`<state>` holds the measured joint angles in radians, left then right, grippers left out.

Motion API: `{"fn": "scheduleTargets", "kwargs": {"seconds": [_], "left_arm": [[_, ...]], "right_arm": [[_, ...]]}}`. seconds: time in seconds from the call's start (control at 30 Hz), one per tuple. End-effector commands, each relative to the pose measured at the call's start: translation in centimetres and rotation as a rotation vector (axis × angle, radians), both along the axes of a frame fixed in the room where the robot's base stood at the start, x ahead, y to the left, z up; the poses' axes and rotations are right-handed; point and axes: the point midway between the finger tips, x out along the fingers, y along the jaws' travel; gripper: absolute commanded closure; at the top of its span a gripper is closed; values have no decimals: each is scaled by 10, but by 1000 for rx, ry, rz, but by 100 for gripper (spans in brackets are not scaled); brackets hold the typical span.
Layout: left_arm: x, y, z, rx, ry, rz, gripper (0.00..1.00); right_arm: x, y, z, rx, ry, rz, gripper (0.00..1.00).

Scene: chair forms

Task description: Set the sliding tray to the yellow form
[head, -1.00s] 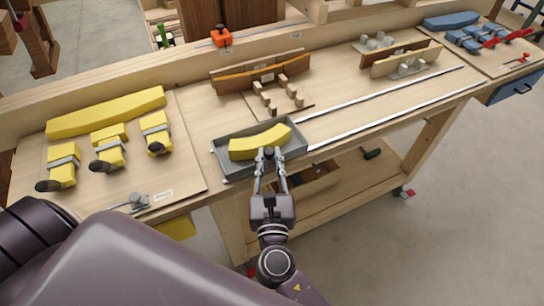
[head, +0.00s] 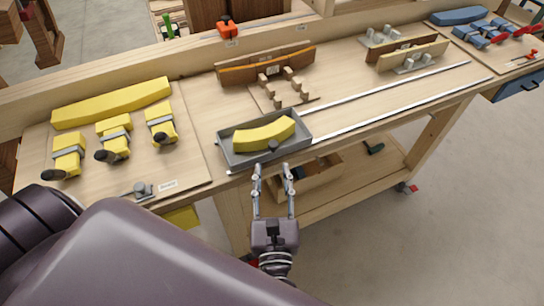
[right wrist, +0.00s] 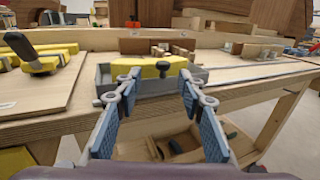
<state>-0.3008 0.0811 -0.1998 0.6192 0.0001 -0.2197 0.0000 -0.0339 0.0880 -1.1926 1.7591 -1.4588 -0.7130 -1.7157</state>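The sliding tray (head: 229,157) is a grey shallow tray at the left end of two metal rails on the workbench. It holds a curved yellow piece (head: 262,134), and a dark knob (head: 273,145) shows at its front. The yellow form (head: 110,103) stands on a board at the left, with several yellow clamp blocks before it. My right gripper (head: 272,167) is open and empty, just in front of the tray and apart from it. In the right wrist view its fingers (right wrist: 158,88) are spread either side of the knob (right wrist: 163,68). My left gripper is out of view.
A brown-orange form (head: 268,66) stands mid-bench behind the rails (head: 400,88). A wooden form (head: 412,58) stands farther right, and a blue form (head: 458,16) at the far right end. The rails right of the tray are clear. A lower shelf holds an open wooden box (head: 318,180).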

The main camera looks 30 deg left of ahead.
Motion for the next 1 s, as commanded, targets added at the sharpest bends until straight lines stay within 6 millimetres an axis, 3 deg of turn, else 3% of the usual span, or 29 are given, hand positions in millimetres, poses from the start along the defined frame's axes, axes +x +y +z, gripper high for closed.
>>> {"fn": "scheduleTargets", "kwargs": {"seconds": [0.1, 0.33, 1.0], "left_arm": [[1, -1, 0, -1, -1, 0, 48], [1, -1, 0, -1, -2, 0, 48], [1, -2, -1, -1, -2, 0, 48]], "right_arm": [[-22, -12, -1, -1, 3, 0, 64], [-43, -22, 0, 0, 0, 0, 64], [-43, -24, -6, 3, 14, -2, 64]]}}
